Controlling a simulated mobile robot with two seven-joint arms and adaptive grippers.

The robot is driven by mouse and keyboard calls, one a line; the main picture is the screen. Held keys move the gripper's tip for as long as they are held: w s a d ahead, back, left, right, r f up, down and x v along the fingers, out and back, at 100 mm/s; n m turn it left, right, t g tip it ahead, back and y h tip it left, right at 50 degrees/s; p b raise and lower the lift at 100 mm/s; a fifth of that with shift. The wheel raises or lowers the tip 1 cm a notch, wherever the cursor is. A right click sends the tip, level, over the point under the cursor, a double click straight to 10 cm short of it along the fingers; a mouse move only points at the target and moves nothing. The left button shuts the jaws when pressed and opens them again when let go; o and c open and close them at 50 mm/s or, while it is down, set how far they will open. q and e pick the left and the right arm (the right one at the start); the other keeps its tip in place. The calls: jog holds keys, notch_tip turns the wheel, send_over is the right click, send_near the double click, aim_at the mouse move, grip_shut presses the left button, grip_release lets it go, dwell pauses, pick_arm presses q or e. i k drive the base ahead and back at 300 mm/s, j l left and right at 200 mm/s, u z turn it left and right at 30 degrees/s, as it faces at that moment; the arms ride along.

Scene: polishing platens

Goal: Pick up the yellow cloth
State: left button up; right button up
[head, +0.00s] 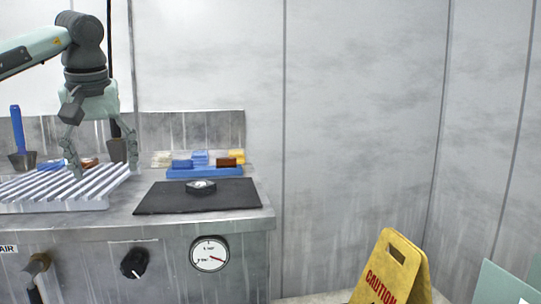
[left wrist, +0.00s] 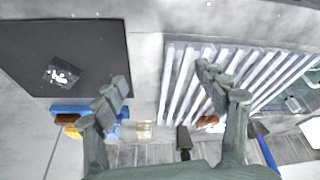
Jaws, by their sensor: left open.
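A small yellow piece (head: 237,154), the best match for the yellow cloth, sits at the back right of a blue tray (head: 205,173), partly behind a brown block. It also shows in the left wrist view (left wrist: 71,132), at the left beyond my left finger. My left gripper (head: 104,167) is open and empty, fingers pointing down over the ribbed rack, well to the left of the yellow piece. My right gripper is not in view.
A brown block (head: 226,162), blue blocks (head: 182,163) and a pale cream piece (head: 161,158) crowd the tray area. A black mat (head: 225,200) with a dark object (head: 201,187) lies in front. The ribbed rack (head: 60,190) is left; the back wall rises close behind.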

aim_at(240, 156)
jog(key=i+z, duration=0.3)
jog(key=i, duration=0.2)
jog(key=i+j+z, duration=0.15)
jog(key=i+z, duration=0.15)
jog(key=i, duration=0.2)
